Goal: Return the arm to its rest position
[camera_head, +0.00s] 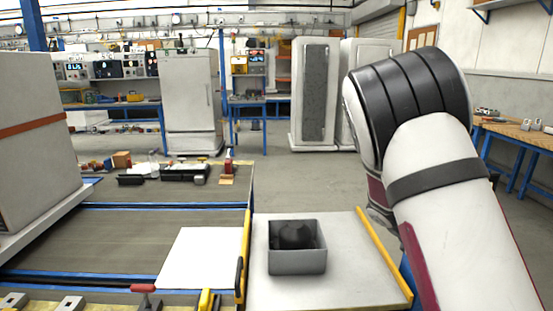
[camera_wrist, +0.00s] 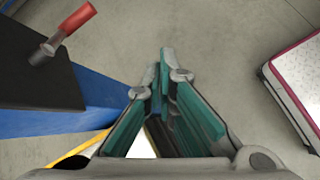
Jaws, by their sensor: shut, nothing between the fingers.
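My gripper (camera_wrist: 160,95) shows in the wrist view with its teal-padded fingers closed together and nothing between them. It points down past a dark table corner toward the bare grey floor. In the head view my arm rises at the right and bends at a black-banded joint; the gripper itself is hidden there.
A grey open box (camera_head: 297,262) with a dark round object (camera_head: 295,236) in it stands on a pale surface with yellow edges, left of my arm. A red-handled clamp (camera_wrist: 75,22) sits at the dark table corner (camera_wrist: 45,85). Open floor (camera_head: 300,180) lies beyond.

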